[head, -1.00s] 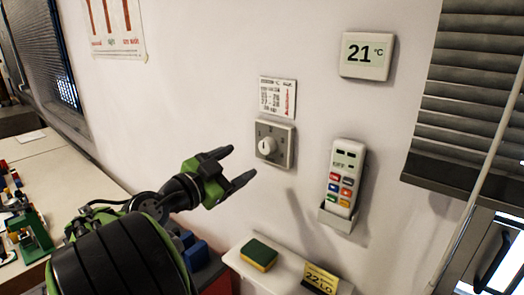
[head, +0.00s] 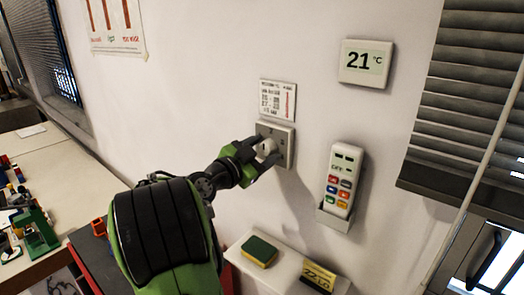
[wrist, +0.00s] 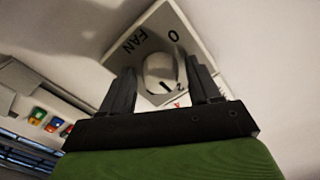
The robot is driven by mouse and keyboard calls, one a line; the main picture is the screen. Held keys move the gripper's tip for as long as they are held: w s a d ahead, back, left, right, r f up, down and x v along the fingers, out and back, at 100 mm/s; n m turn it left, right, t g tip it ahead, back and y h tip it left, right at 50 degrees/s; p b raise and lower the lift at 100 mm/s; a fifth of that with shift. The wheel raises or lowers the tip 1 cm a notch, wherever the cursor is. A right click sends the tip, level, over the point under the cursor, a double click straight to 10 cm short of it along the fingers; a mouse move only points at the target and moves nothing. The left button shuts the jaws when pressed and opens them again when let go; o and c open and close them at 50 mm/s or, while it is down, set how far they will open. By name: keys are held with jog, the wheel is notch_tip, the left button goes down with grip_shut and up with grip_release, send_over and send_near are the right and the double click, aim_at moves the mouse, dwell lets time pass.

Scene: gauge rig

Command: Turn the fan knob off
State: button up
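The fan knob (head: 268,147) is a round white knob on a grey square wall plate (head: 287,138). My gripper (head: 261,152) is at the plate, with one finger on each side of the knob. In the wrist view the knob (wrist: 163,70) sits between the two dark fingers (wrist: 160,85), with a gap showing at each side, so the gripper looks open. The plate (wrist: 150,22) reads FAN, 0 and 2 there. A dark mark on the knob lies near the 2. Part of the plate is hidden behind the gripper.
A printed card (head: 278,99) is just above the plate. A thermostat showing 21 °C (head: 366,64) and a remote in a wall holder (head: 340,185) are to the right.

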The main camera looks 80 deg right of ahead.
jog(key=c, duration=0.9)
jog(key=shift+o, duration=0.2)
